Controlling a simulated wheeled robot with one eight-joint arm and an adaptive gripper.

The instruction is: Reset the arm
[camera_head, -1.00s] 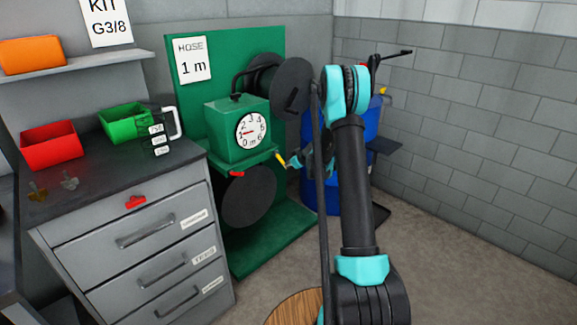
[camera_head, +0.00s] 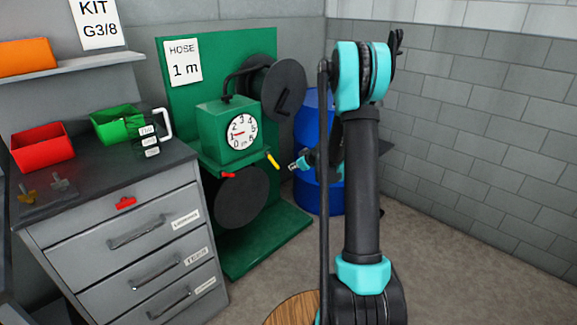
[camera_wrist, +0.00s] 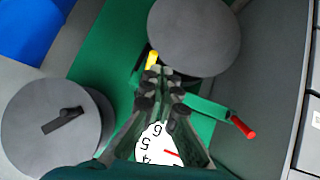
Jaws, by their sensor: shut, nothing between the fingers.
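My arm rises in the right half of the head view, with a teal and black elbow joint at the top. My gripper (camera_head: 297,165) shows partly behind the arm, to the right of the green hose machine (camera_head: 222,148), apart from its yellow handle (camera_head: 273,160). In the wrist view my gripper (camera_wrist: 161,76) has its black fingers drawn together, with nothing held. The machine's dial (camera_wrist: 155,147) shows behind and between the finger links. The yellow handle (camera_wrist: 152,60) appears just left of the fingertips.
A grey drawer cabinet (camera_head: 130,235) stands left, with a red bin (camera_head: 42,150) and a green bin (camera_head: 115,124) on top. A blue barrel (camera_head: 310,200) stands behind my arm. A block wall (camera_head: 480,140) bounds the right; floor before it is clear.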

